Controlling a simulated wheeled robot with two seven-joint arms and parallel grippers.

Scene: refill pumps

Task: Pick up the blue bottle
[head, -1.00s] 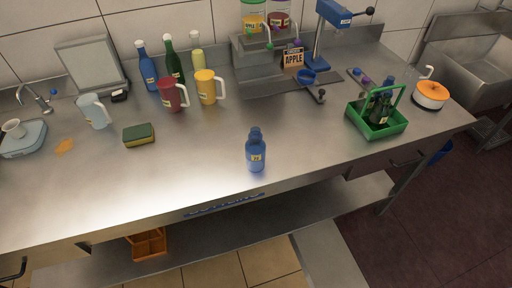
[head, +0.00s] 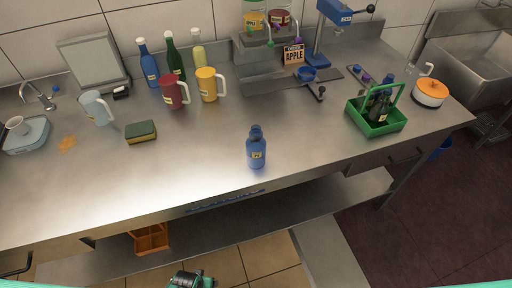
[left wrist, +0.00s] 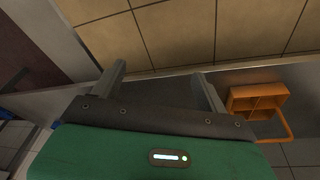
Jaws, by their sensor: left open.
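A small blue bottle (head: 256,152) with a pale label stands upright near the front edge of the steel counter, in the middle of the head view. A taller blue bottle (head: 148,66) stands at the back left. Part of my left arm's end (head: 190,279) shows at the bottom of the head view, below and in front of the counter, apart from both bottles. In the left wrist view my left gripper (left wrist: 160,72) has its two fingers spread with nothing between them. No bottle shows in that view. My right gripper is not in view.
Red (head: 174,92) and yellow (head: 208,85) mugs, a sponge (head: 141,132) and a green carrier (head: 378,126) with dark bottles stand on the counter (head: 200,160). Counter around the small bottle is clear. An orange crate (left wrist: 258,99) sits on the lower shelf.

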